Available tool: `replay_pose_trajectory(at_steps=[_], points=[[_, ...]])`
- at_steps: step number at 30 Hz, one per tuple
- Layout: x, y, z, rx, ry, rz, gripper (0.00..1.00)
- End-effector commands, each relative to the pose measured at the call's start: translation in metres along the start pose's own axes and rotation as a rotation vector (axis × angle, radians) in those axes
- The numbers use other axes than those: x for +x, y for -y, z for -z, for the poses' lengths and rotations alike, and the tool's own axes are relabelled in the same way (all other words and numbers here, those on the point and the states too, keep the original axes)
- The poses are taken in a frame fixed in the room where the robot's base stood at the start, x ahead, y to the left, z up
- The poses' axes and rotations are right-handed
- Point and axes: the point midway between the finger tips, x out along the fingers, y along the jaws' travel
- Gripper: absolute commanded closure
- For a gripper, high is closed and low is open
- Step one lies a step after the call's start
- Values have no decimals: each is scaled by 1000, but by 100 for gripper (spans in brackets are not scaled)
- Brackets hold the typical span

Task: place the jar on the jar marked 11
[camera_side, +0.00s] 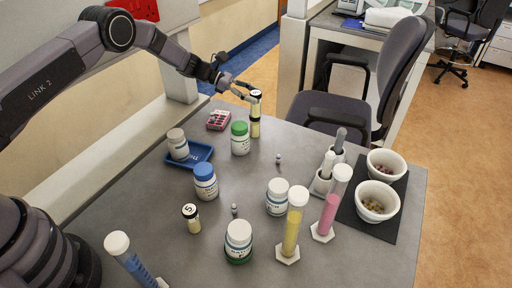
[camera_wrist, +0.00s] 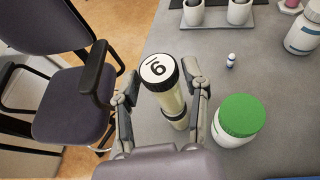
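A small cream jar with a black cap (camera_side: 256,95) stands upright in the side view. Its white top shows an underlined digit that reads 6 or 9 in the wrist view (camera_wrist: 157,69). It appears to rest on a similar jar (camera_side: 255,128), whose top marking is hidden beneath it. My gripper (camera_wrist: 163,78) has one finger on each side of the upper jar. The fingers look slightly apart from the jar, with narrow gaps, so the gripper appears open around it. In the side view, my gripper (camera_side: 243,92) reaches the stack from the left.
A green-capped bottle (camera_side: 240,138) stands close to the stack; it also shows in the wrist view (camera_wrist: 238,121). A jar marked 5 (camera_side: 191,218), a blue tray (camera_side: 205,151), a red rack (camera_side: 219,120), cylinders and mortars occupy the table (camera_side: 330,262). A chair (camera_side: 385,75) stands beyond the edge.

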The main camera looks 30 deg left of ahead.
Motion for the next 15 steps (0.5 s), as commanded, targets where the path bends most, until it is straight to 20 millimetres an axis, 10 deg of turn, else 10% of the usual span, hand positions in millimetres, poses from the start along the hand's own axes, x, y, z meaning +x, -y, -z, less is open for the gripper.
replay_pose_trajectory(at_steps=[15], points=[[-11, -1, -3, 0, 0, -1, 39]])
